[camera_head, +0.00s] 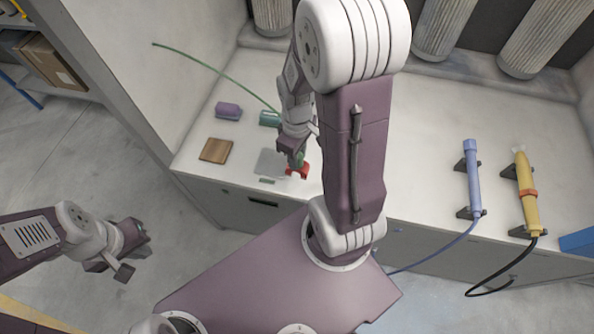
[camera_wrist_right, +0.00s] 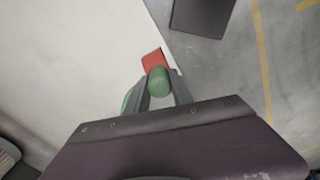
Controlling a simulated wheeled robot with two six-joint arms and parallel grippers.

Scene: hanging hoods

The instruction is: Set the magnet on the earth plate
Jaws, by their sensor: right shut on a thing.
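The magnet (camera_head: 297,171) has a red body and a green grip. My right gripper (camera_head: 299,160) is shut on its green grip, over the front part of the white worktop. In the right wrist view the green grip (camera_wrist_right: 158,82) is between the fingertips, and the red body (camera_wrist_right: 152,59) shows just beyond it. A flat grey square (camera_head: 269,162), which looks like the earth plate, lies just left of the magnet. I cannot tell whether the magnet touches the worktop. My left gripper (camera_head: 130,254) is open and empty, off the worktop at lower left.
A wooden block (camera_head: 215,150), a purple block (camera_head: 229,110) and a teal block (camera_head: 269,118) are on the left of the worktop. A green cable (camera_head: 215,70) arches above them. Blue (camera_head: 472,178) and yellow (camera_head: 526,190) tools lie in holders at right.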

